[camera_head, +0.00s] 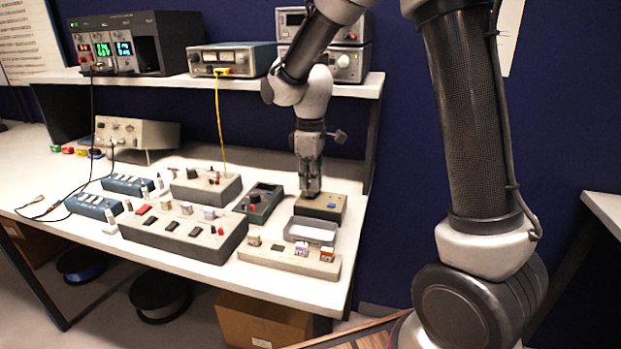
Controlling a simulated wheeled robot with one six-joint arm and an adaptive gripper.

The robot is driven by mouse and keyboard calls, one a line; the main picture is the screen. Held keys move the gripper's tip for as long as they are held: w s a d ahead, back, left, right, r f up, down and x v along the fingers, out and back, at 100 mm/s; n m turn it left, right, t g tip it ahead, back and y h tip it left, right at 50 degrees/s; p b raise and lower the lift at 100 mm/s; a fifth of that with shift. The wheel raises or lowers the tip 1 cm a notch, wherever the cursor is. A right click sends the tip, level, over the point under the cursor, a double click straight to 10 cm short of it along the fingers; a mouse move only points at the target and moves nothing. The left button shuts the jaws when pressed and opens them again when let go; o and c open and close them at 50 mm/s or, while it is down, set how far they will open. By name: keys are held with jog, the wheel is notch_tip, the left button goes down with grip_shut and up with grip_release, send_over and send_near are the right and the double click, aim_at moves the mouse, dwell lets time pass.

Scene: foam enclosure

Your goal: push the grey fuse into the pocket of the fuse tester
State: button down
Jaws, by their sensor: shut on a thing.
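A shallow grey tray (310,233) stands just in front of the tester. A strip with several small blocks (288,260) lies nearer the edge. A dark box with a red knob (259,201) and a long grey panel (183,234) are left. A shelf (250,83) with instruments runs behind my arm.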

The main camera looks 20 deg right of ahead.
jog(key=shift+f, duration=1.15)
jog(key=c, duration=1.4)
grip_release()
jog(key=shift+c, duration=0.2)
jog(key=shift+r, duration=0.1)
notch_tip(320, 180, up, 12)
